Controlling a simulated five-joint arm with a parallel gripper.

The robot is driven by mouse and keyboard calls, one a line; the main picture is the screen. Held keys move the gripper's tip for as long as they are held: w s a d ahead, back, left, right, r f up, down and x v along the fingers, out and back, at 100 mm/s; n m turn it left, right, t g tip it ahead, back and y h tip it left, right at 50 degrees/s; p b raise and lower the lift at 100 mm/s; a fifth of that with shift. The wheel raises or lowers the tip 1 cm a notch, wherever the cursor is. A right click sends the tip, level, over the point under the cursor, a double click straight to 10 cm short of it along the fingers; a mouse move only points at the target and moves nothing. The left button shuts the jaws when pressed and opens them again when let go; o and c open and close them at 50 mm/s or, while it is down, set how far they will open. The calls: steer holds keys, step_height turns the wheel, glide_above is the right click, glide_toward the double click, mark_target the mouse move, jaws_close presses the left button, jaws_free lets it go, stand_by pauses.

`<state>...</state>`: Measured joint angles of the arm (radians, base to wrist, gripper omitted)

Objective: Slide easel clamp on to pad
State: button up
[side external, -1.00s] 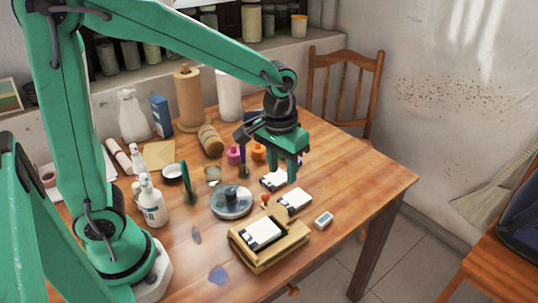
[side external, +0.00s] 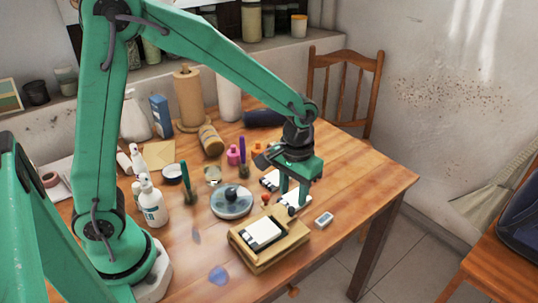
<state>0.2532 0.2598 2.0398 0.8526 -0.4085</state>
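A white pad (side external: 263,232) with a dark strip along its left and lower edges lies on a light wooden block (side external: 270,262) near the table's front. No part is clearly identifiable as the easel clamp. Two more small white pieces with black parts lie behind the block: one farther back (side external: 269,179), one nearer (side external: 291,210). My green gripper (side external: 293,200) points down at the nearer piece, its fingers low over it and hiding most of it. I cannot tell whether the fingers touch or grip it.
A small white-and-grey block (side external: 323,220) lies right of the gripper. A round glass dish with a dark knob (side external: 231,202) stands to the left, with a small red-topped item (side external: 266,198) between. Bottles and rolls crowd the back left. The table's right side (side external: 365,185) is clear.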

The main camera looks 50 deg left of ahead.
mark_target(292, 208)
steer(key=shift+a+f, duration=0.1)
steer(key=shift+f, duration=2.35)
jaws_close()
